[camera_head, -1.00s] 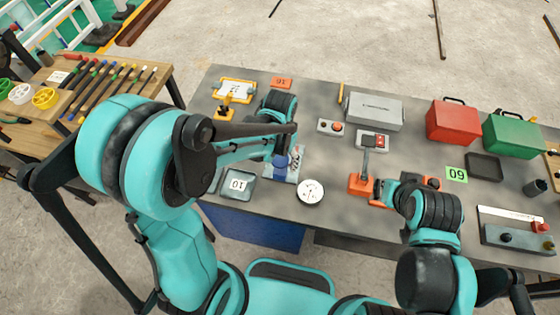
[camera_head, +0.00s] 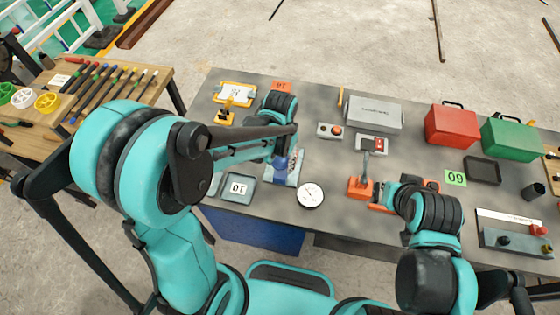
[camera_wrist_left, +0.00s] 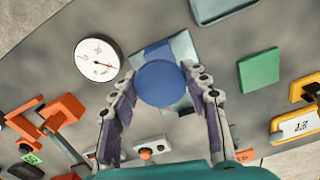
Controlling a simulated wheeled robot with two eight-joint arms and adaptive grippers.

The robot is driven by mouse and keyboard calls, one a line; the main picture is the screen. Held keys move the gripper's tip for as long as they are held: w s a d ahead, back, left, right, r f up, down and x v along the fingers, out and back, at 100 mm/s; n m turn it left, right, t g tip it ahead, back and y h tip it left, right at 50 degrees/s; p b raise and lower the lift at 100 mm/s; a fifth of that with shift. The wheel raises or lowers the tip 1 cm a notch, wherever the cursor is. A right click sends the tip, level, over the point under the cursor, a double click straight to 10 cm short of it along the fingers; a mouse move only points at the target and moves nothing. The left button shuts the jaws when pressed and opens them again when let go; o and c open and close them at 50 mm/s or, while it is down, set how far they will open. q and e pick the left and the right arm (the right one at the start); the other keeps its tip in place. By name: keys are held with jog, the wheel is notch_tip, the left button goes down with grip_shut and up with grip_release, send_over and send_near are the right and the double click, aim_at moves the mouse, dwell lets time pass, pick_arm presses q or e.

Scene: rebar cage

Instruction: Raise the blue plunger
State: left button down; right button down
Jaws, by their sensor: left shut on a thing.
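The blue plunger (camera_head: 281,164) stands on a small light base plate (camera_head: 293,180) on the grey table, right of the dark tray marked 10. In the left wrist view its round blue top (camera_wrist_left: 160,84) lies between the two fingers of my left gripper (camera_wrist_left: 160,76). My left gripper (camera_head: 283,158) is shut on the plunger in the head view, with my arm covering part of it. The plunger's lower part is mostly hidden. My right gripper (camera_head: 392,193) is beside the orange clamp-like block (camera_head: 360,188); its fingers are hidden by the wrist.
A white dial gauge (camera_head: 311,195) lies close right of the plunger. A dark tray (camera_head: 239,187) is close left. A button box (camera_head: 329,130), a grey case (camera_head: 373,112), and red (camera_head: 451,125) and green (camera_head: 513,137) boxes stand farther back and right.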

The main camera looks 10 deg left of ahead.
pick_arm(q)
jog(key=c, duration=0.7)
grip_release()
jog(key=shift+r, duration=0.1)
jog(key=shift+c, duration=0.2)
notch_tip(320, 180, up, 12)
jog(key=s+a+f+n+t+b, duration=0.2)
jog(key=s+a+f+t+b, duration=0.4)
jog(key=s+f+t+b, duration=0.1)
jog(key=shift+s+a+f+n+b, duration=0.35)
jog(key=shift+s+f+b, duration=0.45)
jog(key=shift+b, duration=0.5)
